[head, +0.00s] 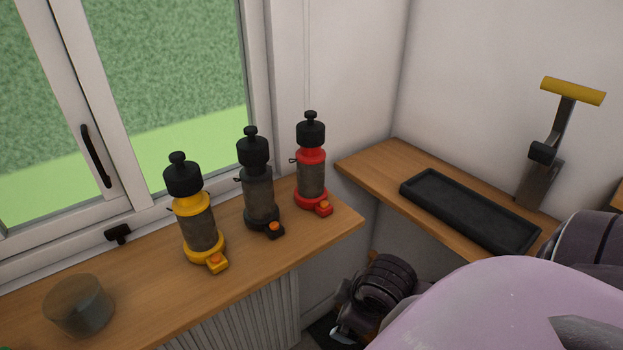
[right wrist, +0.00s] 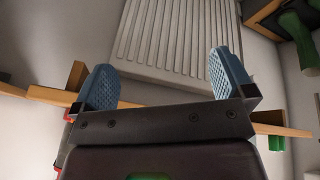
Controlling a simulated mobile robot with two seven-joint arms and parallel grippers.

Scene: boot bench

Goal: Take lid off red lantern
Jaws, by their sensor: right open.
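The red lantern (head: 312,178) stands upright on the wooden sill, near its right end. Its black lid (head: 310,133), with a small knob on top, sits on the lantern. My right gripper (right wrist: 165,82) shows in the right wrist view with its two blue finger pads wide apart and nothing between them. It faces a white ribbed panel (right wrist: 180,35). In the head view its fingers are not visible; a dark arm part of mine is low, below the sill. My left gripper is in neither view.
A black lantern (head: 260,190) and a yellow lantern (head: 197,225) stand left of the red one. A grey cylinder (head: 78,305) is at the sill's left. A window is behind.

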